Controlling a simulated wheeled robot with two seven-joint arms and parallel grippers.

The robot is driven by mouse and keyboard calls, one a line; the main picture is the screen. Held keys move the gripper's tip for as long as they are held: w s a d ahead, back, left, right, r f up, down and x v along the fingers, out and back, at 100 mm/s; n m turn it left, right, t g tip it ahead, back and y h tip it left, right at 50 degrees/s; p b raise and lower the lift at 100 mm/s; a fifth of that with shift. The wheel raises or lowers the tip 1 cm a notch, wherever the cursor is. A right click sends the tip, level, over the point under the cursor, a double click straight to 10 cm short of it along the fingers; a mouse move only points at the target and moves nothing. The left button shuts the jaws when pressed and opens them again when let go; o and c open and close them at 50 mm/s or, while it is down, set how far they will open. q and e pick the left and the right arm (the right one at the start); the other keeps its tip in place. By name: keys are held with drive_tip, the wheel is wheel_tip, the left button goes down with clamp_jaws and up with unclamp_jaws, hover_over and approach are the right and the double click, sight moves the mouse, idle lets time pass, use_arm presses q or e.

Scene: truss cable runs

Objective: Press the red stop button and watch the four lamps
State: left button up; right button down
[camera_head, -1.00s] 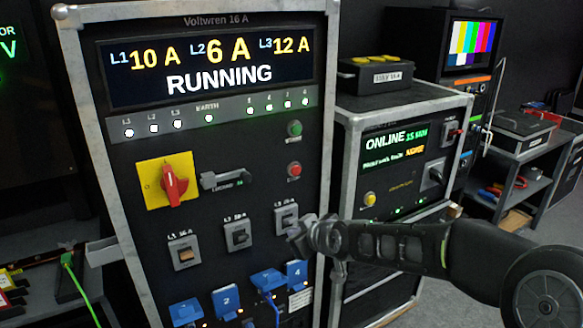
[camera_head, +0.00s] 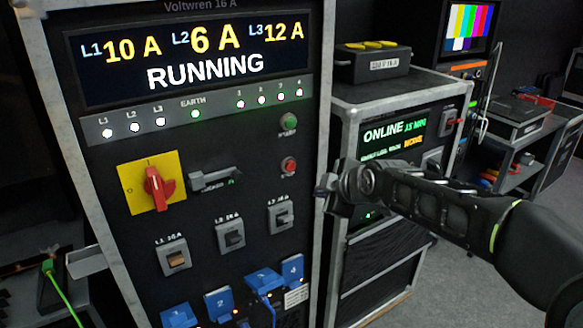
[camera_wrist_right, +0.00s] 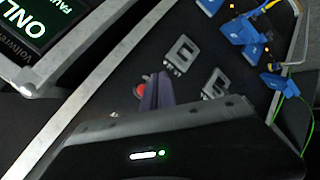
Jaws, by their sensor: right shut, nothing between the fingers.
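The red stop button (camera_head: 289,167) is on the black front of the power rack, below a green button (camera_head: 289,122). The four numbered lamps (camera_head: 270,98) sit in the grey strip above and all glow green. The display (camera_head: 200,55) reads RUNNING. My right gripper (camera_head: 323,193) is shut and empty, just right of and below the red button in the head view. In the right wrist view, the red button (camera_wrist_right: 141,91) shows just left of the shut fingers (camera_wrist_right: 162,90), partly hidden by them. I cannot tell whether they touch. My left gripper is out of view.
A red rotary switch (camera_head: 156,187) on a yellow plate, a grey handle (camera_head: 214,178) and several breakers (camera_head: 230,234) are on the same panel. Blue sockets (camera_head: 219,303) sit below. A second rack (camera_head: 390,103) stands to the right, behind my right arm.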

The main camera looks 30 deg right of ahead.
sight(291, 166)
drive_tip(key=shift+w, duration=0.1)
drive_tip(key=w+p, duration=0.1)
drive_tip(key=w, duration=0.7)
drive_tip(key=shift+w, duration=0.35)
drive_tip(key=shift+d, duration=0.1)
drive_tip(key=shift+w+f, duration=0.1)
idle(1.6)
drive_tip(key=shift+w, duration=0.3)
